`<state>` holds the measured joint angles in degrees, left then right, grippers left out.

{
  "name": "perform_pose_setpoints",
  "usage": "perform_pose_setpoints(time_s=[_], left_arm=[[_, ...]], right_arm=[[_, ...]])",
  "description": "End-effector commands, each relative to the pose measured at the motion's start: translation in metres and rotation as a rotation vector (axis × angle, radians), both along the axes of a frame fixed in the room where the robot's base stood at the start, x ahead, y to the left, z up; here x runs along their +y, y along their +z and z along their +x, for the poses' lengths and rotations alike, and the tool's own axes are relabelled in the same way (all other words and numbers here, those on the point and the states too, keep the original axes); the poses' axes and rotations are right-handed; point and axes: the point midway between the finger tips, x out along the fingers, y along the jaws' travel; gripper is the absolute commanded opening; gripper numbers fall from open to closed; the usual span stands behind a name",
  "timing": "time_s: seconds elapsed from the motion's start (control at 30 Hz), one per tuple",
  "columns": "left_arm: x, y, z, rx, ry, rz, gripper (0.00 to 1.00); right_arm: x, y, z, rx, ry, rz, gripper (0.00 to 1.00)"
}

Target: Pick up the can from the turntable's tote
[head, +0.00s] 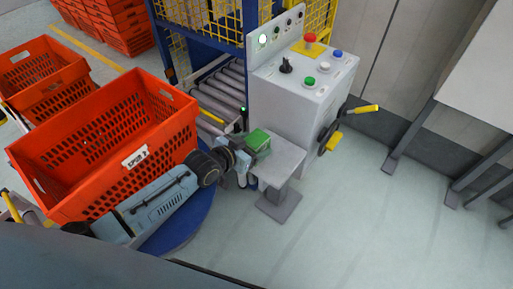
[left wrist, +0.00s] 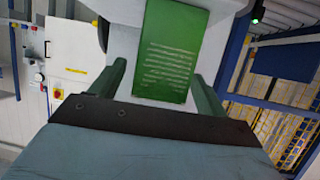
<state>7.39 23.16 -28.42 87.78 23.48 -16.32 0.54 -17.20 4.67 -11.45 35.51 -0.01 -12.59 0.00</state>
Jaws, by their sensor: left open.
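The orange tote (head: 155,150) sits on the blue turntable (head: 190,222) at the left of the head view. I see no can; the near wall hides part of the tote's floor. My left arm passes in front of the tote, and my left gripper (head: 247,160) is outside it, to its right, by a small grey stand. It is open. In the left wrist view its fingers (left wrist: 160,85) stand apart on either side of a green ribbed block (left wrist: 170,50). Whether they touch it, I cannot tell. My right gripper is out of view.
The grey stand (head: 278,165) and control box (head: 310,90) with colored buttons are close to my left gripper. A roller conveyor (head: 218,88) lies behind. More orange totes (head: 45,80) stand at the left.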

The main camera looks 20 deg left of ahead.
Motion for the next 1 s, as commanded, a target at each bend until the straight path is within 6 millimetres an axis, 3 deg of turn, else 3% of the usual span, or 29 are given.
perform_pose_setpoints(time_s=[0.13,0.4,0.83,1.0], left_arm=[[-0.0061,-0.0069,0.0132,-0.001,0.0,0.0,0.75],[-0.0072,-0.0077,0.015,0.0,0.0,0.0,0.75],[-0.0069,-0.0075,0.0148,0.0,0.0,0.0,0.2],[-0.007,-0.0065,0.0154,-0.003,0.0,-0.001,0.19]], right_arm=[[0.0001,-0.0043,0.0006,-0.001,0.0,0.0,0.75],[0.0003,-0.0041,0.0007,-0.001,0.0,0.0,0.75],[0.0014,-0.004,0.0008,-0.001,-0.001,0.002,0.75],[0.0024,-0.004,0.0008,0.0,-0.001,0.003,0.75]])
